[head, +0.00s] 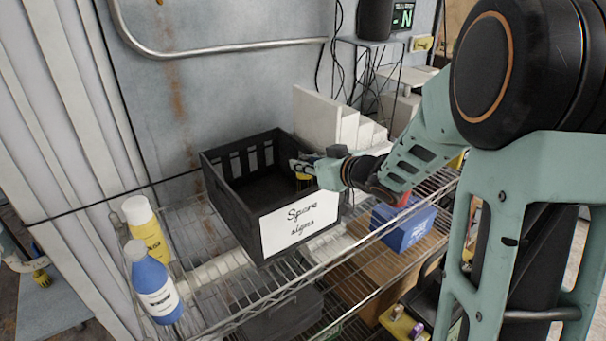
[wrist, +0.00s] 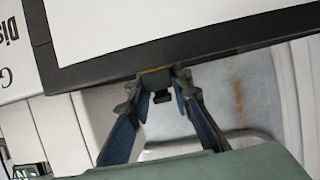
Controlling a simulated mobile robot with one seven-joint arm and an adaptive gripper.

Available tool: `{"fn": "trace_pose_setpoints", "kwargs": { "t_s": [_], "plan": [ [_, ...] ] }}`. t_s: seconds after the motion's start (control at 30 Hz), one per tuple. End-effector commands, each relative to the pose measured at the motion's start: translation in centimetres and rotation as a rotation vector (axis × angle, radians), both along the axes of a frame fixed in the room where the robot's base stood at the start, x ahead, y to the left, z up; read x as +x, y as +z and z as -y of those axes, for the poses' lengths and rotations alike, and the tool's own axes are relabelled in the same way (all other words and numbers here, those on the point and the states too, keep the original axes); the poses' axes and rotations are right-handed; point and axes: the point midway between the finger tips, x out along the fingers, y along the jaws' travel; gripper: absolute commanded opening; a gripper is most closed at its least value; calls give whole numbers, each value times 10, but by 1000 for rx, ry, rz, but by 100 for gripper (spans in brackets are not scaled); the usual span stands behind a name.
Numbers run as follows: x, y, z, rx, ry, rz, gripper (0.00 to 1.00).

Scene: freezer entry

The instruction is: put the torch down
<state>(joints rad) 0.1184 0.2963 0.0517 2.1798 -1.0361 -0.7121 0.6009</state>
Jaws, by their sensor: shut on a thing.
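My gripper (head: 301,166) reaches in from the right over the right side of a black crate (head: 231,212). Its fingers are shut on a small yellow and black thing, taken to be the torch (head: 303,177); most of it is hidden. The wrist view shows the two fingers (wrist: 161,82) closing in on a small dark piece with a yellowish strip above it. I cannot tell whether the torch touches the crate. The crate has slotted walls, a white label reading "Spare signs" and a dark interior that looks empty where visible.
The crate stands on a wire shelf (head: 215,292). A yellow bottle (head: 147,236) and a blue bottle (head: 155,288) stand at its left. White boards (head: 322,118) stand behind it. A blue box (head: 404,226) is at the right, near my arm. A metal rail (head: 230,49) runs along the wall.

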Motion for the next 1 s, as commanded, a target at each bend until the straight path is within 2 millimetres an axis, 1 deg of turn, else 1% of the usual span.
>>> {"fn": "trace_pose_setpoints", "kwargs": {
  "t_s": [0.03, 0.13, 0.4, 0.53, 0.57, 0.7, 1.0],
  "plan": [
    [0, -10, 0, 2, 1, -2, 0],
    [0, -19, 0, 2, 1, 0, 0],
    [0, -19, 0, 1, 0, 2, 0],
    [0, -23, 0, 1, 0, 2, 0],
    [0, -23, 0, 0, 0, 0, 22],
    [0, -23, 0, 0, 0, 0, 37],
    [0, -20, 0, 0, 0, 0, 37]
  ]
}}
